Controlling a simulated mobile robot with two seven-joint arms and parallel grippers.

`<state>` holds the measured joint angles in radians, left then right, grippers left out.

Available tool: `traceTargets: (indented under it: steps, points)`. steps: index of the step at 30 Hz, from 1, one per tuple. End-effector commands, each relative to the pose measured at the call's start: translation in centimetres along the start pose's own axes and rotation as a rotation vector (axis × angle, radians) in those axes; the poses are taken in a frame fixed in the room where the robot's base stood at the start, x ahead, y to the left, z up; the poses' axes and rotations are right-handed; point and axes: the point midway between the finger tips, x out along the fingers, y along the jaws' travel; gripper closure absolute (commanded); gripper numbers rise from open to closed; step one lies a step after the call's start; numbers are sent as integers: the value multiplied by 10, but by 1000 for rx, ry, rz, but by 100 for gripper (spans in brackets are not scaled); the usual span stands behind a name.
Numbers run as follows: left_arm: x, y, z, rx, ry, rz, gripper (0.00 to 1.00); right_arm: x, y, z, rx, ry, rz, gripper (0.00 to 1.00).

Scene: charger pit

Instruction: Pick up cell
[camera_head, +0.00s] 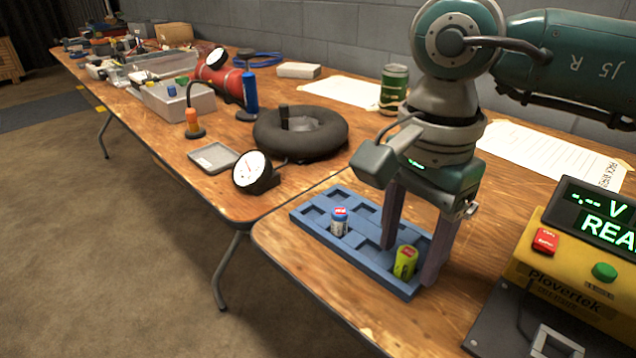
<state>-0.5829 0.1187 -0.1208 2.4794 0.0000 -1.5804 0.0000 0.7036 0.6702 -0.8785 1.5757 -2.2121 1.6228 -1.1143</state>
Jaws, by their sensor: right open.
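A blue tray (322,227) with square pockets lies near the front edge of the near table. A yellow-green cell (405,262) with a red top mark stands upright at the tray's near right end. My right gripper (410,262) is open and points down over the tray. Its two fingers show on either side of the yellow-green cell, with gaps between. The cells' lower ends are hidden in the tray. My left gripper is not in view.
A yellow charger (568,285) with a lit display stands at the right. A round gauge (252,171), a black ring (300,133) and a small grey tray (213,157) occupy the left table.

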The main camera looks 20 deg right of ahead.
Motion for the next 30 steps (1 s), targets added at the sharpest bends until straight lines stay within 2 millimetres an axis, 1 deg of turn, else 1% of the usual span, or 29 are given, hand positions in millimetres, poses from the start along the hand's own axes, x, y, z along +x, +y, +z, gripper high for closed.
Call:
traceTargets:
  steps: [5, 21, 30]
  points:
    - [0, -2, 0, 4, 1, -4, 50, 0, 0, 0, 0, 0, -1, 38]
    - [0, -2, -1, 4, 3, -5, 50, -1, 0, 0, 0, 0, -1, 99]
    - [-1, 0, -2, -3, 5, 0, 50, -1, 0, 0, 0, 0, -1, 100]
